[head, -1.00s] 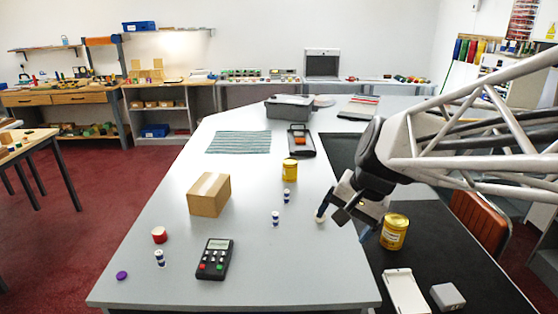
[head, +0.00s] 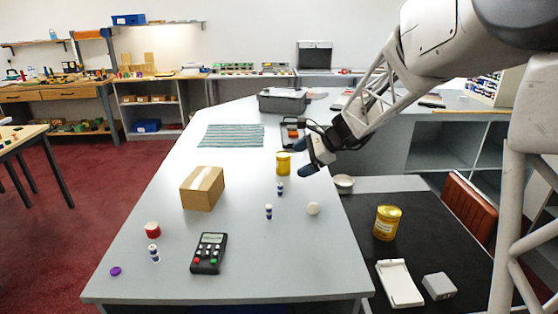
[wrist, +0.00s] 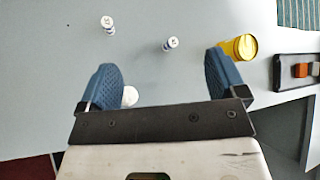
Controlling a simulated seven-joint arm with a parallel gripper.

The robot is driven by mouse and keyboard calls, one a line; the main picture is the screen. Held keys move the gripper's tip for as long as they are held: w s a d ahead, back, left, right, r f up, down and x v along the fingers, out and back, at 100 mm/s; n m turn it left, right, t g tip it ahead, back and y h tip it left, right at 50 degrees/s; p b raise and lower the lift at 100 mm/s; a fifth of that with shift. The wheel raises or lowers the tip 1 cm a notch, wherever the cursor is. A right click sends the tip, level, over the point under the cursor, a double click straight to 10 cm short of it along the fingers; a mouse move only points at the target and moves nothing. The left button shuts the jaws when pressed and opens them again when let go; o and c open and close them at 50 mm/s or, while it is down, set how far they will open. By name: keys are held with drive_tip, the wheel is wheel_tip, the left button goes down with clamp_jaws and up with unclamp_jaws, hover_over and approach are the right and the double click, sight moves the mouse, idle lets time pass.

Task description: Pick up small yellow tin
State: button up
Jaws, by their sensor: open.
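A small yellow tin (head: 283,163) stands upright on the grey counter, past its middle. In the wrist view this tin (wrist: 242,46) lies just beyond the right fingertip, partly covered by it. A second yellow tin (head: 387,222), with a pale label, stands on the black surface at the right and looks larger. My gripper (head: 308,149) is above the counter, just right of the counter tin and apart from it. Its two blue fingers (wrist: 165,72) are spread wide, with nothing held between them.
Small blue-and-white bottles (head: 268,211) and a round white item (head: 313,208) stand in front of the tin. A cardboard box (head: 202,188) is to its left. A black tray (head: 291,139) lies behind.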

sight(283, 158)
drive_tip(key=w+f+m+t+y, duration=0.1)
drive_tip(key=w+f+m, duration=0.1)
drive_tip(key=w, duration=0.4)
drive_tip(key=w+d+f+m+t, duration=0.1)
drive_tip(key=w+f+m, duration=0.2)
drive_tip(key=w, duration=0.4)
drive_tip(key=w+d+f+m+t+y, duration=0.1)
drive_tip(key=w+f+m, duration=0.2)
drive_tip(key=w, duration=0.3)
drive_tip(key=shift+w+f+y, duration=0.3)
drive_tip(key=shift+f, duration=0.15)
drive_tip(key=shift+x, duration=1.25)
drive_tip(key=shift+x, duration=2.6)
drive_tip(key=shift+w+r, duration=0.1)
drive_tip(key=c, duration=1.2)
